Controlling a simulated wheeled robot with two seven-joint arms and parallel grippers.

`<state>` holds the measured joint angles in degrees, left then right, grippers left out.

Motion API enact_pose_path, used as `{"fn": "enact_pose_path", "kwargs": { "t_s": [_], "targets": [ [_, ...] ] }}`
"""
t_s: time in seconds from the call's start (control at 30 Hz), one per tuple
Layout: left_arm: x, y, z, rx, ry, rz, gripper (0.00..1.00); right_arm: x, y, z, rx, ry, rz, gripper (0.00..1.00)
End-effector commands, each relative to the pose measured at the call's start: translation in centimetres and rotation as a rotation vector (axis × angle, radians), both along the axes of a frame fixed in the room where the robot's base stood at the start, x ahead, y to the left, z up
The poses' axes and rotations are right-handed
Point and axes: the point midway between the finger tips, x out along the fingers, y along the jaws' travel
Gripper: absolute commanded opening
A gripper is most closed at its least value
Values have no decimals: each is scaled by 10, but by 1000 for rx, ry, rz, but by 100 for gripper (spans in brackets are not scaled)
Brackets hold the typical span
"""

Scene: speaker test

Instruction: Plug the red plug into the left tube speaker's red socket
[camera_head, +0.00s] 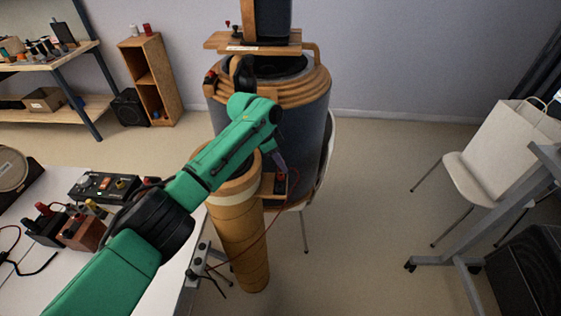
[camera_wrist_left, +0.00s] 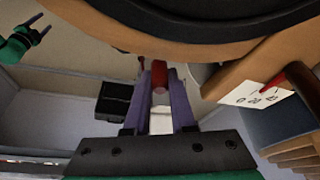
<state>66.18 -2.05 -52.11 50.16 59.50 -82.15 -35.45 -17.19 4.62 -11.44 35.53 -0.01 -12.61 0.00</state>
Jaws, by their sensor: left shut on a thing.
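My left gripper (camera_head: 279,168) reaches in beside the tan tube speaker (camera_head: 238,240), by a small wooden terminal board (camera_head: 267,187) on its side. In the left wrist view, its purple fingers (camera_wrist_left: 160,90) are shut on the red plug (camera_wrist_left: 160,77). A thin red cable (camera_head: 263,235) hangs down from the gripper. The wrist view also shows a wooden board with a white label (camera_wrist_left: 256,98) and a red part (camera_wrist_left: 300,77) to the right of the plug. I cannot tell whether the plug touches a socket. My right gripper (camera_wrist_left: 38,31) appears small, open and empty.
A large dark cylinder with wooden rings (camera_head: 300,115) stands right behind. A white table (camera_head: 40,185) with terminal boxes is at left. A chair with a white bag (camera_head: 508,135) is at right. Bare floor (camera_head: 370,240) lies between.

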Motion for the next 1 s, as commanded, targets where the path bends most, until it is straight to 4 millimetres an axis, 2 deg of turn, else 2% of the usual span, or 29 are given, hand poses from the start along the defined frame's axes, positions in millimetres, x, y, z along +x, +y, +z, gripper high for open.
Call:
{"fn": "enact_pose_path", "kwargs": {
  "t_s": [1.0],
  "targets": [
    [1, 0, -1, 0, 0, 0, 0, 0, 0, 6, 0, 0, 0, 58]
  ]
}}
